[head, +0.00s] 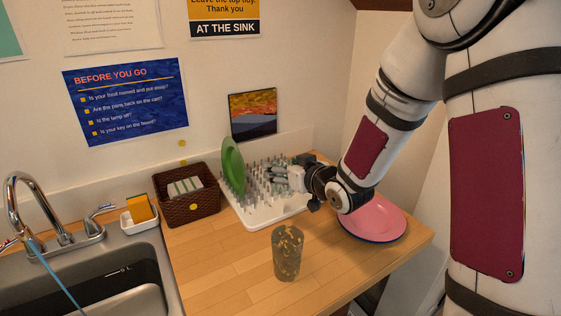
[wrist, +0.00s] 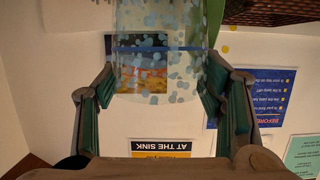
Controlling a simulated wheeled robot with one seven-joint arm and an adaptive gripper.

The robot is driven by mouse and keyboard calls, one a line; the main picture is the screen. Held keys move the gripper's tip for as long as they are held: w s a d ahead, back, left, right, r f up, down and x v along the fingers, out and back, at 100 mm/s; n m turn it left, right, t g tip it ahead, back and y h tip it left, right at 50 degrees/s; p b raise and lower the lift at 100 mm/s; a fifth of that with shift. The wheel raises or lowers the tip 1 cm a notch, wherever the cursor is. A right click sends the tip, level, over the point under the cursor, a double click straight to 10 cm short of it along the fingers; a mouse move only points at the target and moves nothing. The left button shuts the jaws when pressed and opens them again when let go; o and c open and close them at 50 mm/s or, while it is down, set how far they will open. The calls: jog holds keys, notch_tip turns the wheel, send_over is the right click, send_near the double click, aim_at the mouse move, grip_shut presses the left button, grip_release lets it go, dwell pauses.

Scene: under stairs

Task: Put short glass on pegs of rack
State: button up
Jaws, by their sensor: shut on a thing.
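My gripper (head: 281,175) is over the right part of the white peg rack (head: 250,219), at the back of the counter. In the wrist view my gripper (wrist: 157,75) has its two fingers on either side of a clear glass with pale blue spots (wrist: 158,48), shut on it. This glass is hard to make out against the pegs in the head view, and its far end is cut off in the wrist view. I cannot tell whether it touches the pegs. A green plate (head: 232,166) stands upright at the rack's left side.
A taller spotted glass (head: 288,253) stands on the wooden counter in front of the rack. A pink plate (head: 374,216) lies at right under my arm. A brown basket (head: 188,205) sits left of the rack, beside the sink (head: 130,262). The front counter is mostly clear.

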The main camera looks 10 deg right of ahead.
jog(key=shift+w+d+f+p, duration=0.2)
jog(key=shift+w+d+f, duration=0.65)
jog(key=shift+w, duration=1.45)
jog(key=shift+w+d+f+p, duration=0.2)
jog(key=shift+w+d+f, duration=0.65)
jog(key=shift+w, duration=1.4)
jog(key=shift+w+d+f+p, duration=0.2)
jog(key=shift+w+d+f, duration=0.6)
jog(key=shift+w, duration=1.5)
jog(key=shift+d+r, duration=0.1)
jog(key=shift+d, duration=0.1)
jog(key=o, duration=1.5)
